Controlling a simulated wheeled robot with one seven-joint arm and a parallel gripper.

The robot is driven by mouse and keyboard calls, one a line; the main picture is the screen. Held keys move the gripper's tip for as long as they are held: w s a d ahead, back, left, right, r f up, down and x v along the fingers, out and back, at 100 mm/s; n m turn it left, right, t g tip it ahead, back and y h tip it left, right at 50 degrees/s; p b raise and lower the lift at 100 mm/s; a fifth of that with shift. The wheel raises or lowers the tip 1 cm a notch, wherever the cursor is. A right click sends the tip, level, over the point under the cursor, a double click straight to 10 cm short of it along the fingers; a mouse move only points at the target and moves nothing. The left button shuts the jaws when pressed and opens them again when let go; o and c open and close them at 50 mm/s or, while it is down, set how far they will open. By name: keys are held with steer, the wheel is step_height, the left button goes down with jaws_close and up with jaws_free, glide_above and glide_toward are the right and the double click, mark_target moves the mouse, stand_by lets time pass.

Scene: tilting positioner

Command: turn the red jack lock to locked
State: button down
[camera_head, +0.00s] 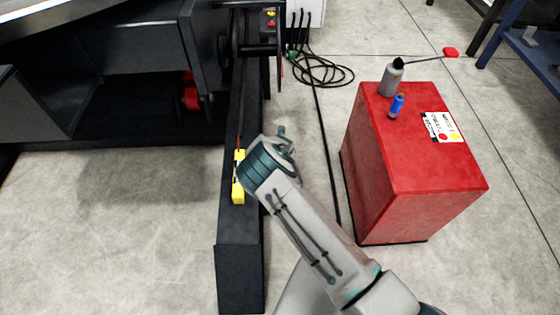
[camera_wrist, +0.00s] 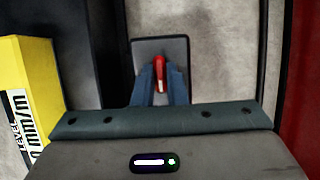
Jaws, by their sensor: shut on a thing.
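The red jack lock (camera_wrist: 159,68) shows in the wrist view as a small red lever with a pale lower end, running up and down the picture. It stands in front of a grey plate (camera_wrist: 178,48). My gripper (camera_wrist: 160,88) is shut on the lever, with one finger on each side of it. In the head view my gripper (camera_head: 281,140) is beside the black beam, and my wrist hides the lock there. I see no mark that tells locked from unlocked.
A yellow level (camera_head: 238,190) lies on the black beam (camera_head: 240,250), close to my wrist; it also shows in the wrist view (camera_wrist: 28,85). A red cabinet (camera_head: 425,185) stands to the right. Black cables (camera_head: 322,72) lie on the floor behind.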

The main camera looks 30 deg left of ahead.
stand_by(0.5)
steer(key=c, duration=1.5)
jaws_free()
steer(key=shift+o, duration=0.2)
steer(key=shift+r, duration=0.1)
steer(key=p+v, duration=0.5)
steer(key=v, duration=0.8)
steer(key=shift+s+r, duration=0.2)
steer(key=shift+s, duration=0.05)
